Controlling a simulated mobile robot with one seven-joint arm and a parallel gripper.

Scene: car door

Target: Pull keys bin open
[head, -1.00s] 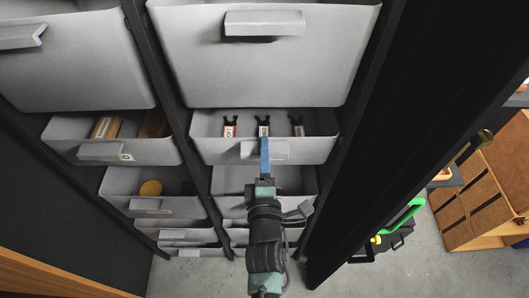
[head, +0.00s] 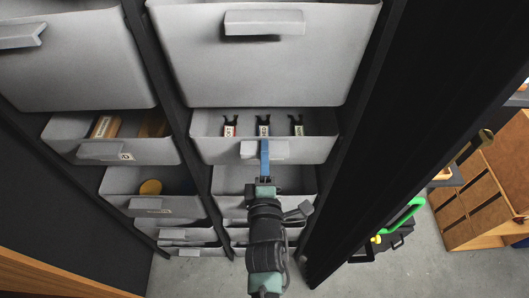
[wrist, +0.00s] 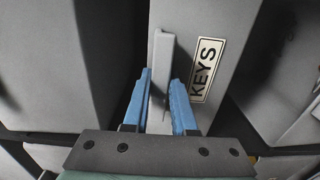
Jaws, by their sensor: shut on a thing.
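The keys bin (head: 215,150) is a grey drawer in the right column of the rack in the head view. It stands out enough to show three labelled, fork-ended items inside. Its light grey handle (head: 280,149) is on the front. My gripper (head: 265,146) reaches up from below with its blue fingers at this handle. In the wrist view, the KEYS label (wrist: 206,70) is on the bin front, right of the handle (wrist: 163,55). My gripper (wrist: 161,78) is shut on the handle, one finger on each side. The exact finger contact is hard to see.
A large grey bin (head: 265,70) is right above. Several smaller bins are below, partly behind my arm. The left column has bins with a wooden-looking item (head: 105,126) and a yellow round thing (head: 150,187). A dark post (head: 350,160) stands close on the right.

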